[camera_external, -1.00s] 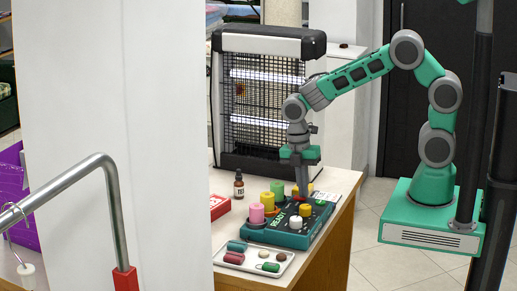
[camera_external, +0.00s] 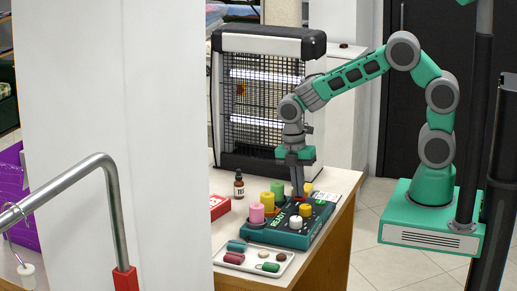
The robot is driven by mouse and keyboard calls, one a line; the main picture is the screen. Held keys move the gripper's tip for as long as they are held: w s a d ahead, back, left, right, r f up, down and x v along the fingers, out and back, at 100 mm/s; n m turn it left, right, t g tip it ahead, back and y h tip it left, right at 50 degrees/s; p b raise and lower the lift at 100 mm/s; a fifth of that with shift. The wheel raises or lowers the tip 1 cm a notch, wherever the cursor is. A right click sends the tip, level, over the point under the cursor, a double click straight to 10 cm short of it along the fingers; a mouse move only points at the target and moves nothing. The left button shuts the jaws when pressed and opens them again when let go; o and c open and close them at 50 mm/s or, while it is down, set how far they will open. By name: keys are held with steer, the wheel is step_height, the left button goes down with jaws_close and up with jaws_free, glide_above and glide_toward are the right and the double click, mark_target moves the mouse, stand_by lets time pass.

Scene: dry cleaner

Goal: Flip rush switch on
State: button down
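A teal control box (camera_external: 283,238) with lettering on its front lies on the counter. On its top are a pink knob (camera_external: 257,213), a yellow knob (camera_external: 267,201), a green knob (camera_external: 277,189), and several smaller buttons or switches, including a white one (camera_external: 295,222) and a yellow one (camera_external: 305,209). Which one is the rush switch cannot be told at this size. My gripper (camera_external: 299,194) points down over the far right part of the box, its fingertips close to the top. Its fingers look close together, and whether they are open or shut is unclear. They partly hide the controls behind them.
A white tray (camera_external: 283,269) with small colored pieces lies in front of the box. A brown bottle (camera_external: 239,187) and a red box (camera_external: 219,207) stand to the left. A large insect-trap-like heater (camera_external: 262,45) stands behind. A metal rail (camera_external: 113,200) and white pillar are at left.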

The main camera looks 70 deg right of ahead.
mark_target(294, 198)
steer(key=shift+s, duration=0.1)
step_height(294, 198, up, 14)
steer(key=w+p, duration=0.1)
steer(key=shift+w, duration=0.35)
steer(key=shift+s+f, duration=0.1)
steer(key=shift+s+r+b, duration=0.2)
steer(key=shift+s+b, duration=0.1)
steer(key=shift+s, duration=0.25)
steer(key=shift+f, duration=0.1)
steer(key=f, duration=0.4)
steer(key=s+f+p, duration=0.1)
steer(key=f, duration=0.8)
steer(key=shift+s+f+p, duration=0.35)
steer(key=shift+s+f, duration=0.05)
